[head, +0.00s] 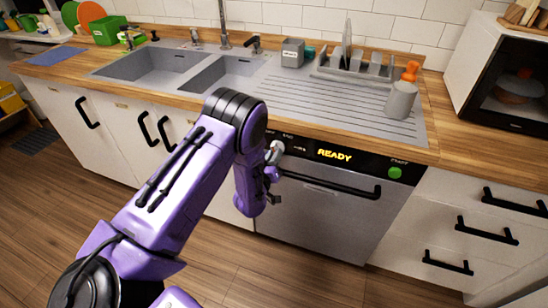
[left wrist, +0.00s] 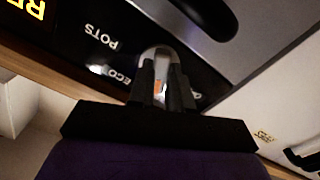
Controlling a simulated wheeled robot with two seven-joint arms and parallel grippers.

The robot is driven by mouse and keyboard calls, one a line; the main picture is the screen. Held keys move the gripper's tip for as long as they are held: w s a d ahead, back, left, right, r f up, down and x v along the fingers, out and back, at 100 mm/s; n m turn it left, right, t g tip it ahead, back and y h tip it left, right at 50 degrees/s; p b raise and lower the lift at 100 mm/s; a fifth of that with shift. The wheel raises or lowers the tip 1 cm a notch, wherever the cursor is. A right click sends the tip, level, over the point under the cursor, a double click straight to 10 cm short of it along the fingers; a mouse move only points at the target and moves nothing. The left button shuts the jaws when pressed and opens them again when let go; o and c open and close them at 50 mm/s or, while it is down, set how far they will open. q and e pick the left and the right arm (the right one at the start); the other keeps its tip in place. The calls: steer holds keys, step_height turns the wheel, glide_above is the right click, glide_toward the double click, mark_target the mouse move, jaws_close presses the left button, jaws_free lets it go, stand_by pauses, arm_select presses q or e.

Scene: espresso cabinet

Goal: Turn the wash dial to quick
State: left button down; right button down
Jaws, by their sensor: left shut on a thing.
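The wash dial (head: 276,150) is a pale metallic knob at the left end of the black control panel (head: 310,150) of the dishwasher (head: 318,215). My left gripper (head: 272,174) is at the dial, and its forearm hides part of the panel's left end. In the left wrist view the fingers (left wrist: 161,100) are shut on the dial (left wrist: 158,58), one on each side, with a small orange mark between them. The words POTS and ECO show upside down beside the dial; another label is mostly hidden. I cannot read which setting the dial points to. My right gripper is not in view.
The panel's display (head: 334,155) reads READY, and a green button (head: 394,172) is at its right end. The black door handle (head: 330,185) runs just below. A wooden counter with a sink (head: 150,65) is above. Drawers (head: 480,225) stand to the right.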

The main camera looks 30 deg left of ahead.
arm_select(q)
steer(key=shift+f, duration=0.1)
stand_by(0.3)
steer(key=c, duration=1)
jaws_free()
steer(key=shift+c, duration=0.2)
steer(key=b+v, duration=0.1)
steer(key=v, duration=0.9)
steer(key=shift+s+b, duration=0.3)
steer(key=shift+b, duration=0.1)
steer(key=s+d+f+m+g, duration=0.1)
steer(key=s+f+m+g, duration=0.1)
steer(key=s+f+g, duration=0.8)
steer(key=s+d+f+g, duration=0.1)
steer(key=s+f, duration=0.3)
steer(key=s, duration=0.4)
steer(key=s+d+f+n+g+h, duration=0.1)
steer(key=s+d+f+g, duration=0.1)
steer(key=s+f, duration=0.3)
steer(key=s+g, duration=0.1)
steer(key=s, duration=0.3)
steer(key=shift+s+d+f, duration=0.15)
steer(key=shift+s+f, duration=0.1)
